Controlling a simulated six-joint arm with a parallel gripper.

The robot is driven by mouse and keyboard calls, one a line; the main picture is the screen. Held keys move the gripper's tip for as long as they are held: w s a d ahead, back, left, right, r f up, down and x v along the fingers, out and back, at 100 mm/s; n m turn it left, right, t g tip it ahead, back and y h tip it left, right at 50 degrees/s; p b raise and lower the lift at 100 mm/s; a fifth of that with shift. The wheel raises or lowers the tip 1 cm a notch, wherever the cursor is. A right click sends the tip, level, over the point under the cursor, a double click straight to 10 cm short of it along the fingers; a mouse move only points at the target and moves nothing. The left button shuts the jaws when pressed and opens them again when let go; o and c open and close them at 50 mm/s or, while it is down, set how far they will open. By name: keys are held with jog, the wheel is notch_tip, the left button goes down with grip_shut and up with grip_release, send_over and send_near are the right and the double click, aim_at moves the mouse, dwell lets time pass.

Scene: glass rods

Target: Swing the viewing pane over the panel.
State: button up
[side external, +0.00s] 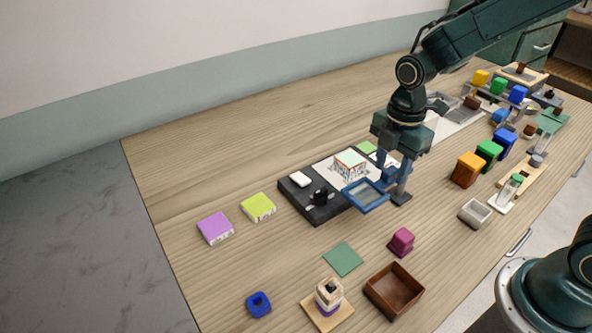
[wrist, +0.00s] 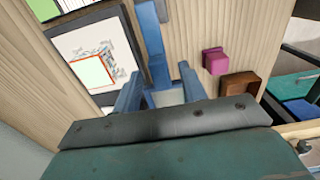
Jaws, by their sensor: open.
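The viewing pane (side external: 364,196) is a clear sheet in a blue frame, beside a small post on a grey foot (side external: 401,198). It overlaps the front right edge of the panel, a dark board (side external: 313,212) with a white sheet (side external: 325,168) and a small house-like picture (side external: 350,163). The picture also shows in the wrist view (wrist: 95,72). My gripper (side external: 394,178) points down at the post, right of the pane. In the wrist view its blue fingers (wrist: 160,90) are apart, with a blue bar (wrist: 152,40) near them. Whether they touch the pane's frame I cannot tell.
A magenta block (side external: 401,241) and a brown open box (side external: 394,291) lie in front. A white block (side external: 300,179) and a black knob (side external: 321,195) sit on the board's left part. Coloured blocks (side external: 470,168) stand to the right.

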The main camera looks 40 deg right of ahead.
grip_shut()
jog(key=shift+w+m, duration=0.15)
jog(key=shift+m, duration=0.15)
jog(key=w+d+m, duration=0.3)
jog(key=w+m, duration=0.2)
jog(key=m, duration=0.6)
jog(key=shift+m, duration=0.3)
dwell(0.3)
jog(key=shift+w+d+r, duration=0.1)
jog(key=shift+d, duration=0.05)
